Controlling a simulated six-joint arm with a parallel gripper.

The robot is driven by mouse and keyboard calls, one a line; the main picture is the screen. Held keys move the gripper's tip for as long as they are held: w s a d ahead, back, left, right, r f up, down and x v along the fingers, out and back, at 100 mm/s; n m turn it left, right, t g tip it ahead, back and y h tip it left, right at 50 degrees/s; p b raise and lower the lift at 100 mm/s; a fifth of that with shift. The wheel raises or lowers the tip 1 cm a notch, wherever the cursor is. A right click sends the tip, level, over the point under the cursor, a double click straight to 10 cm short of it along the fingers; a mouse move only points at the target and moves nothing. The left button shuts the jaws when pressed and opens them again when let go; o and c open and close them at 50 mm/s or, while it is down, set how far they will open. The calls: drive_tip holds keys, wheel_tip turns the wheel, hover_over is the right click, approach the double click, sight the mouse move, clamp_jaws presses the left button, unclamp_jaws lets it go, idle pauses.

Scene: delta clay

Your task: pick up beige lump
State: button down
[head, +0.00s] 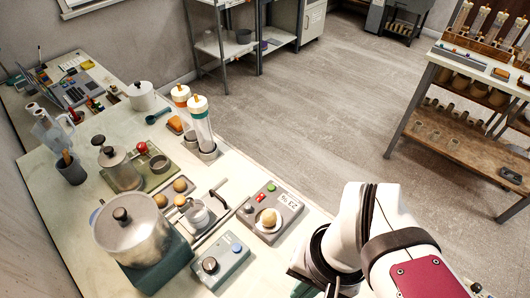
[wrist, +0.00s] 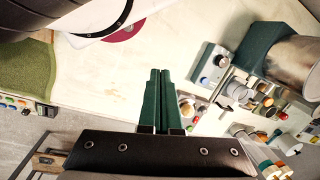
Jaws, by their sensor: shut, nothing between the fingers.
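The beige lump (head: 268,217) sits on the round pan of a small grey scale (head: 284,207) with a lit display and red and green buttons, in the head view. In the wrist view the scale (wrist: 190,106) shows just right of my fingers, and I cannot make out the lump clearly there. My gripper (wrist: 160,75) has its two green fingers together with nothing between them, over the pale bench top. In the head view my arm is at the lower right, and the fingertips cannot be made out.
A large steel pot (head: 131,228) stands further left. Two clear tubes (head: 201,122) stand upright behind. Bare bench top (head: 60,215) shows at the far left.

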drive_tip(key=shift+c, duration=1)
unclamp_jaws()
drive_tip(key=m+t+y, duration=0.5)
drive_tip(key=m+y, duration=0.6)
drive_tip(key=m, duration=0.6)
approach(274, 216)
drive_tip(key=x, duration=1.1)
drive_tip(key=shift+w+a+f, duration=0.15)
drive_tip(key=shift+a+f, duration=0.05)
